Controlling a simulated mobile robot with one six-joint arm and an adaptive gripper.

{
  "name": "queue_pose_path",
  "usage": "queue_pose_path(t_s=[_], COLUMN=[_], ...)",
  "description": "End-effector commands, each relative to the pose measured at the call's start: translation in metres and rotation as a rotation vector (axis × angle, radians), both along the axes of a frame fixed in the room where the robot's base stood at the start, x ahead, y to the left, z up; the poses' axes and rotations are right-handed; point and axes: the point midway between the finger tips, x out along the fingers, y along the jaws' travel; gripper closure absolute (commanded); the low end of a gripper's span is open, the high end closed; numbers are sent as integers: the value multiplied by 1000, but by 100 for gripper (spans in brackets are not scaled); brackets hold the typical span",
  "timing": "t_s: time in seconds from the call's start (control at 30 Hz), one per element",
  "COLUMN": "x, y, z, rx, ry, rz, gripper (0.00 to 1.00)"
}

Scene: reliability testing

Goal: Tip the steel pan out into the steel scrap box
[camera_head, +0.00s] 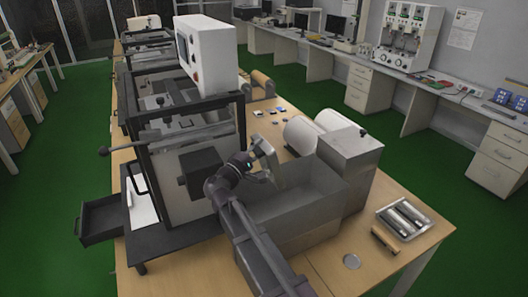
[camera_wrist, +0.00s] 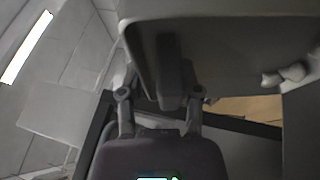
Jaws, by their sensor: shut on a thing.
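My gripper (camera_head: 254,168) is shut on the steel pan (camera_head: 268,160), gripping it by what looks like its handle. In the head view the pan is held on a steep tilt above the left part of a large open grey metal box (camera_head: 300,195), which appears to be the steel scrap box. In the wrist view the pan (camera_wrist: 235,45) fills the upper right, with its dark handle part (camera_wrist: 166,70) between the fingers of my gripper (camera_wrist: 160,100).
A black-framed machine (camera_head: 185,140) stands close left of my gripper. A taller grey metal housing (camera_head: 350,150) and white rolls (camera_head: 305,133) are on the right.

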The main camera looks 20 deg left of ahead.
Motion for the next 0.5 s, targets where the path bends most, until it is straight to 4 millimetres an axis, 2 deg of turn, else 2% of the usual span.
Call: queue_pose_path(t_s=[0.03,0.5], x=[-2,-23], y=[2,19], z=[-6,-15], rx=[-14,-134], ry=[-16,-158], rz=[0,-1], gripper=[100,100])
